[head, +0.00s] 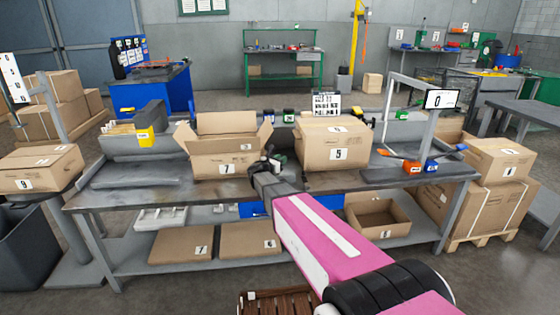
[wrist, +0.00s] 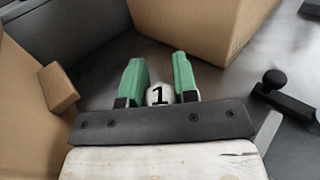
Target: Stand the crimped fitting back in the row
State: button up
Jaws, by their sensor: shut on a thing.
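My gripper (head: 268,168) is over the workbench, between the open box and the closed box. In the wrist view its two green fingers (wrist: 158,84) stand on either side of a small white piece (wrist: 159,95) marked 1, and are shut on it. I take this piece to be the fitting; only its numbered end shows, and its lower part is hidden by the gripper. In the head view the piece cannot be made out. A row of fittings cannot be made out in either view.
The open box 7 (head: 228,158) is close on the left and the closed box 5 (head: 335,147) on the right. A black knobbed part (wrist: 284,92) lies right of the fingers.

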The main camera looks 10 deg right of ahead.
jog(key=shift+f, duration=0.1)
jog(key=o, duration=1)
